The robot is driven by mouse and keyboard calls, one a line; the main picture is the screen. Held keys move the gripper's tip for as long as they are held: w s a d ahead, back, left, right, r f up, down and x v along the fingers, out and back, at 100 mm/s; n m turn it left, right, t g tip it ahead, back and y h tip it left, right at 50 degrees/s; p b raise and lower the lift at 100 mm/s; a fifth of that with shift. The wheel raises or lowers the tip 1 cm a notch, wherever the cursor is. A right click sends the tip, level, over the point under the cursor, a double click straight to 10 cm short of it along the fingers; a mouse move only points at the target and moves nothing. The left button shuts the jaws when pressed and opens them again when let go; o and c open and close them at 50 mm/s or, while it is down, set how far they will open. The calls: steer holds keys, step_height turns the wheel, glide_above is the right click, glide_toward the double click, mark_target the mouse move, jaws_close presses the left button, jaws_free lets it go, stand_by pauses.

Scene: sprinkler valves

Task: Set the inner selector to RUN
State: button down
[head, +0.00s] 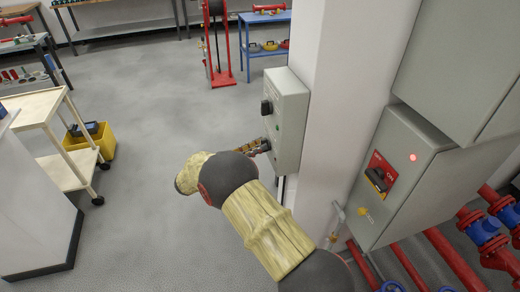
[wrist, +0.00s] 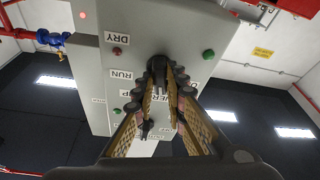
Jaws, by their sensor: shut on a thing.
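A grey control box (head: 291,118) is on the side of the white pillar. It fills the middle of the wrist view (wrist: 135,35), with labels reading DRY and RUN and others partly covered by my fingers. My gripper (head: 262,146) reaches the lower part of the box face. In the wrist view my gripper (wrist: 160,74) is shut on a black selector knob (wrist: 157,63) beside the RUN label (wrist: 121,74). The fingers hide most of the knob, so its pointing direction cannot be told. Another black knob (head: 267,107) sits higher on the box.
A grey cabinet (head: 420,165) with a red-plated rotary switch (head: 379,174) and lit red lamp is right of the pillar. Red pipes (head: 455,255) run below it. The floor between is clear.

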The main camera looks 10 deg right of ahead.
steer(key=shift+p, duration=0.9)
steer(key=shift+m+p, duration=0.8)
steer(key=shift+p, duration=1.6)
steer(key=c, duration=1.7)
jaws_free()
steer(key=shift+c, duration=0.2)
steer(key=shift+c, duration=0.5)
